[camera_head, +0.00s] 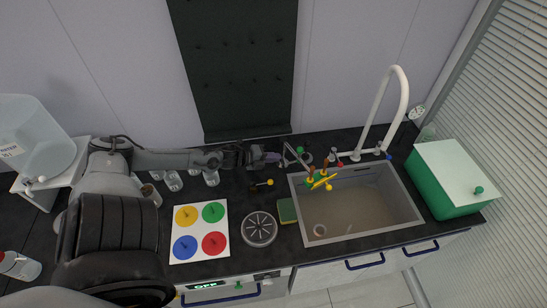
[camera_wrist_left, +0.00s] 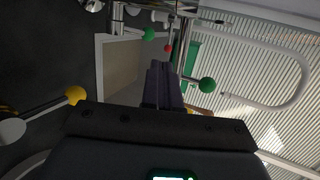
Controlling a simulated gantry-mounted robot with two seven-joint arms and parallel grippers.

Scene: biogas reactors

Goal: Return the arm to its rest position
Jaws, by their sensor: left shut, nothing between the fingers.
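My left arm (camera_head: 165,159) reaches in from the left over the back of the dark counter. My left gripper (camera_head: 272,157) is at its end, left of the metal pipe piece by the sink's back left corner. In the left wrist view the gripper's dark fingers (camera_wrist_left: 165,85) are together, with nothing between them. A green ball knob (camera_wrist_left: 207,85) shows just right of the fingers there. My right gripper is in neither view.
A sink (camera_head: 370,208) with a tall white faucet (camera_head: 402,95) lies right of the gripper. Glasses (camera_head: 211,177) stand under my arm. A card with coloured discs (camera_head: 200,250), a round drain plate (camera_head: 260,229), a sponge (camera_head: 287,211) and a green box (camera_head: 450,190) are on the counter.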

